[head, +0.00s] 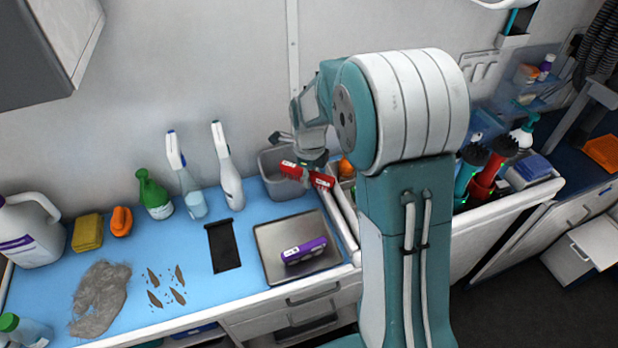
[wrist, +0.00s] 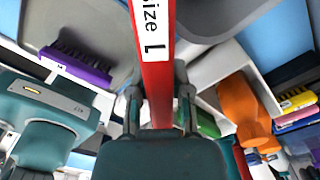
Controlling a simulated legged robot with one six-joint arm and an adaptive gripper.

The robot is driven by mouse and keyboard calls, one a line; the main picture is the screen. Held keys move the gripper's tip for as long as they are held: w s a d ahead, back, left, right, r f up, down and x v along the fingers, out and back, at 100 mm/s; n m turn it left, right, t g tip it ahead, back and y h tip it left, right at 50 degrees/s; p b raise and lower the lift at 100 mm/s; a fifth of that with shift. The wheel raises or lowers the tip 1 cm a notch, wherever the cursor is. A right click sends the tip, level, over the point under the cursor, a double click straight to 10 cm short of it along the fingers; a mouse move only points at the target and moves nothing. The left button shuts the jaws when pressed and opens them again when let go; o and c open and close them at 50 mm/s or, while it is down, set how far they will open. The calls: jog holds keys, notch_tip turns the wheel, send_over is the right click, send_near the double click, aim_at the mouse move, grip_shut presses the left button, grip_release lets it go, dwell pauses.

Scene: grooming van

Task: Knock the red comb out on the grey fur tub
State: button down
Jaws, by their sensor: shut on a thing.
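The red comb (head: 322,181) is held in my gripper (head: 308,168), over the right part of the grey fur tub (head: 277,188) at the back of the blue counter. In the wrist view, the red comb (wrist: 157,75) runs between the two fingers of my gripper (wrist: 158,104), with a white "Size L" label on it. Its teeth do not show clearly. From the head view I cannot tell whether the comb touches the tub's rim. The inside of the tub is mostly hidden.
A metal tray (head: 270,236) with a purple brush (head: 303,251) stands in front of the tub. Spray bottles (head: 229,180) stand to its left. A grey fur heap (head: 101,299) and dark clippings lie at the left front. My arm hides the counter's right part.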

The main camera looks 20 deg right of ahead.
jog(key=shift+r, duration=2.8)
